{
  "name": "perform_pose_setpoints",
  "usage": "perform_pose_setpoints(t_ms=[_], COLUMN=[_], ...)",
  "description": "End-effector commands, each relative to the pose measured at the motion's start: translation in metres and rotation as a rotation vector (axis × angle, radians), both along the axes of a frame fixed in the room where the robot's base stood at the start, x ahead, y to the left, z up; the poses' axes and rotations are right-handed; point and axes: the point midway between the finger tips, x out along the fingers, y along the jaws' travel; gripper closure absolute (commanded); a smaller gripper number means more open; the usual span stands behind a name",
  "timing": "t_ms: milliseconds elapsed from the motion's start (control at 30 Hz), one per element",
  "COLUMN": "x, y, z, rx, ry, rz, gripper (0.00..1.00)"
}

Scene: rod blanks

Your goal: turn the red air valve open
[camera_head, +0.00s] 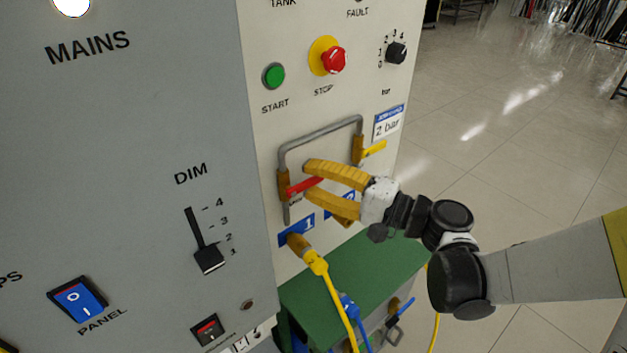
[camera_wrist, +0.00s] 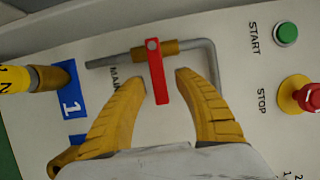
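The red valve lever (camera_head: 305,186) sits on a brass valve body (camera_head: 284,184) on the left leg of a grey pipe on the panel. In the wrist view the red lever (camera_wrist: 158,75) lies crosswise to the pipe. My gripper (camera_head: 308,179) has yellow fingers and is open. In the wrist view its fingertips (camera_wrist: 161,78) stand on either side of the lever's free half, with a visible gap on each side. I cannot tell how deep the tips are relative to the lever.
A yellow lever (camera_head: 374,148) is on the pipe's right leg. The STOP button (camera_head: 333,60) and START button (camera_head: 273,76) are above. A yellow hose (camera_head: 318,264) plugs in below, by blue label 1 (camera_head: 297,230). A green surface (camera_head: 370,265) lies under my gripper.

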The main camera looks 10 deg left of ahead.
Motion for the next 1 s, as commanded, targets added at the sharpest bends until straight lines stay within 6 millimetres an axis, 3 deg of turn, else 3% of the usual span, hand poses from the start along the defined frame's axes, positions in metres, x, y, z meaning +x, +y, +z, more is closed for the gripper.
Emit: perform_pose_setpoints(t_ms=[67,167,200,667,1000], x=[0.0,0.0,0.0,0.0,-0.002], y=[0.0,0.0,0.0,0.0,0.001], z=[0.0,0.0,0.0,0.002,0.015], rx=[0.0,0.0,0.0,-0.015,-0.141], ry=[0.0,0.0,0.0,-0.018,-0.165], rz=[0.0,0.0,0.0,0.0,0.002], gripper=[0.66,0.97,1.0,1.0,1.0])
